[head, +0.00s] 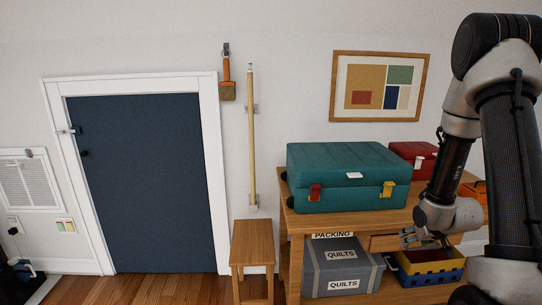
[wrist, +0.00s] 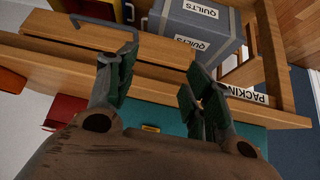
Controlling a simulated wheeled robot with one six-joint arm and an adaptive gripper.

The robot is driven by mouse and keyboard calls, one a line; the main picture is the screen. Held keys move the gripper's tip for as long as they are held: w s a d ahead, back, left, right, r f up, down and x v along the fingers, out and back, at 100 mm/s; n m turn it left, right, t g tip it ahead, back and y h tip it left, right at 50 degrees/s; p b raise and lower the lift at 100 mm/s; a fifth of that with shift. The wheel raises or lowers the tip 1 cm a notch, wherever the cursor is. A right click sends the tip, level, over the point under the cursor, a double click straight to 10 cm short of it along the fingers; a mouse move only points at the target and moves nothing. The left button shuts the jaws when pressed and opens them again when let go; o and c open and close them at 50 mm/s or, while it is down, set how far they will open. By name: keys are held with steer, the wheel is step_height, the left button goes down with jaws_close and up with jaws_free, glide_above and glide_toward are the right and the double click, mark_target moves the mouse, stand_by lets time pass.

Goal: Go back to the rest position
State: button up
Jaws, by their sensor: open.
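My gripper (head: 424,240) is at the front of the wooden desk (head: 300,219), by the drawer (head: 384,243). It is open. In the wrist view its fingers (wrist: 160,78) stand apart with nothing between them. That view is turned over and shows the drawer front (wrist: 160,50) with a dark bar handle (wrist: 108,27) beyond the fingers, apart from them as far as I can tell. My arm comes down from the upper right in the head view and hides part of the desk's right side.
A teal case (head: 340,175) and a red case (head: 413,152) stand on the desk. Below are a grey box labelled QUILTS (head: 325,268) and a blue and yellow crate (head: 430,268). A wooden stool (head: 253,240) stands left of the desk, near a dark blue door (head: 145,180).

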steer(key=s+a+r+m+g, duration=0.15)
steer(key=s+r+g, duration=0.25)
steer(key=s+r, duration=0.4)
steer(key=s+a+r+n+g, duration=0.1)
steer(key=s+a+r+g, duration=0.2)
steer(key=s+r, duration=0.5)
steer(key=s+a+r+t, duration=0.2)
steer(key=s+a+r, duration=0.1)
steer(key=s+r, duration=0.2)
steer(key=s+a+r+n+t, duration=0.1)
steer(key=s+a+r, duration=0.3)
steer(key=r, duration=0.4)
steer(key=shift+s+a+t+y, duration=0.15)
steer(key=shift+s+t+y, duration=0.2)
steer(key=shift+s, duration=0.4)
steer(key=shift+r, duration=0.1)
